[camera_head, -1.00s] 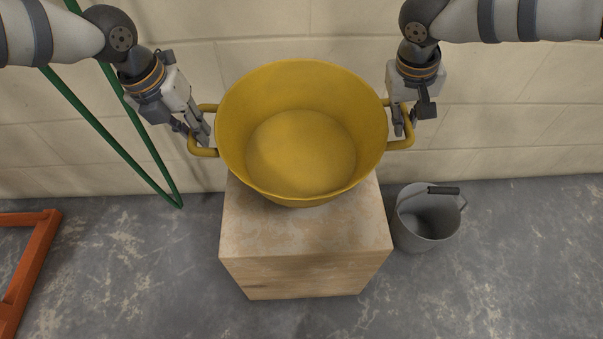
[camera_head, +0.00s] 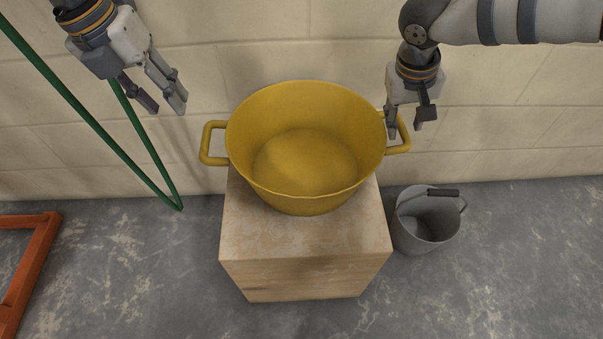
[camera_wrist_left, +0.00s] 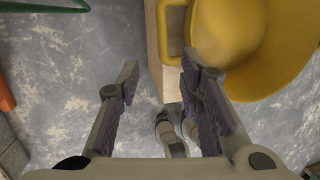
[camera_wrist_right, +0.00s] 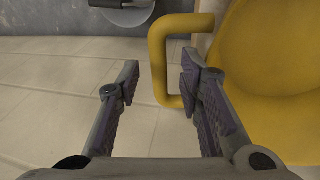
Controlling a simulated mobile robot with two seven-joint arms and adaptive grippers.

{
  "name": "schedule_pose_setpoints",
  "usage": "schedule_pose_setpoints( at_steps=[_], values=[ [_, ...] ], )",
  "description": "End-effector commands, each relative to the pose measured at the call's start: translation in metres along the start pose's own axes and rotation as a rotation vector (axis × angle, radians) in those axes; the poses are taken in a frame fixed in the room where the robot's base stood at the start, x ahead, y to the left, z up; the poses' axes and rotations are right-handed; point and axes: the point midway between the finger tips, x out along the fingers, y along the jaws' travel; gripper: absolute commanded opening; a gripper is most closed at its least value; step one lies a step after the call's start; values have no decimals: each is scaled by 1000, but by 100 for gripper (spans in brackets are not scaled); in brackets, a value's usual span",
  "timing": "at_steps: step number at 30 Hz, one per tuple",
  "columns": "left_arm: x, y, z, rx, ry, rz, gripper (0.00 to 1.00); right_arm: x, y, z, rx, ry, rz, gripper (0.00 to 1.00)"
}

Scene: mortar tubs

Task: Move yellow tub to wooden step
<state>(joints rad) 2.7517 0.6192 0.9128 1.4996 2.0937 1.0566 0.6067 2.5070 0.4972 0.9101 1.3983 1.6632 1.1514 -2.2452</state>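The yellow tub (camera_head: 305,165) stands upright and empty on top of the wooden step (camera_head: 300,245), toward its back by the wall. My left gripper (camera_head: 166,107) is open and empty, up and left of the tub's left handle (camera_head: 204,145). That handle also shows in the left wrist view (camera_wrist_left: 163,30), apart from the fingers. My right gripper (camera_head: 405,130) is at the tub's right handle (camera_head: 404,147). In the right wrist view its fingers are spread, with the handle (camera_wrist_right: 158,60) between or just beyond their tips; I cannot tell whether they touch it.
A grey bucket (camera_head: 426,225) stands on the floor just right of the step. A green frame (camera_head: 150,150) leans at the wall on the left, and an orange frame (camera_head: 35,262) lies at far left. The block wall is close behind; the front floor is clear.

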Motion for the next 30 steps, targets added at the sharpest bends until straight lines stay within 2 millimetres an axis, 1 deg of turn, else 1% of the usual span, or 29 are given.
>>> schedule_pose_setpoints(
  at_steps=[1,4,7,15,19,21,24,30],
  values=[
    [-6,0,0,-1,-1,-1,34,0,0,0,0,0,0,34],
    [-14,1,0,0,0,1,34,-2,0,0,0,1,-1,34],
    [-16,1,0,0,0,1,34,-16,0,-1,1,2,-1,34],
    [-15,0,0,0,0,1,34,-88,0,-1,0,3,-1,34],
    [-15,0,0,0,0,1,34,-111,0,0,0,2,0,34],
    [-15,0,0,0,0,1,34,-117,0,0,0,1,0,34],
    [-15,0,0,0,0,1,34,-120,0,0,0,0,0,34],
    [-15,0,0,0,0,1,34,-120,0,0,0,0,0,34]
  ],
)
